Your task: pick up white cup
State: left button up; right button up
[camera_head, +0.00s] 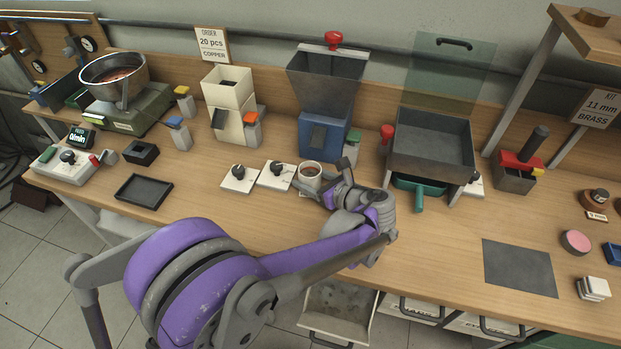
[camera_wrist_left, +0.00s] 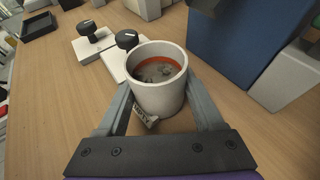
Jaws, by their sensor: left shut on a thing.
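The white cup (camera_head: 310,177) stands on the wooden bench in front of the blue machine. In the left wrist view the cup (camera_wrist_left: 157,90) is upright, with a red-orange band inside its rim and some grey pieces in it. My left gripper (camera_head: 322,190) is shut on the cup, with one finger on each side of its wall. A small label (camera_wrist_left: 147,117) shows at the cup's base. I cannot tell whether the cup is lifted off the bench. My right gripper is not in either view.
Two white dial plates (camera_head: 240,179) (camera_head: 276,174) lie just left of the cup. The blue hopper machine (camera_head: 325,136) stands close behind it. A black tray (camera_head: 143,191) is further left. A grey mat (camera_head: 519,267) lies right, with clear bench between.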

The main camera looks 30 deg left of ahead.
aim_at(309, 165)
pick_arm(q)
jog(key=shift+s+d+r, duration=0.1)
jog(key=shift+s+r, duration=0.2)
jog(key=shift+r, duration=0.05)
jog(key=r, duration=0.4)
jog(key=s+r+p, duration=0.1)
jog(key=r, duration=0.1)
jog(key=shift+d+r, duration=0.1)
jog(key=shift+d, duration=0.05)
jog(key=s+d, duration=0.1)
jog(key=s, duration=0.4)
jog(key=s+d, duration=0.1)
jog(key=s, duration=0.5)
jog(key=s+d, duration=0.2)
jog(key=s, duration=0.3)
jog(key=shift+s+p, duration=0.3)
jog(key=shift+s, duration=0.05)
notch_tip(309, 165, up, 8)
jog(key=p, duration=0.7)
jog(key=shift+r, duration=0.15)
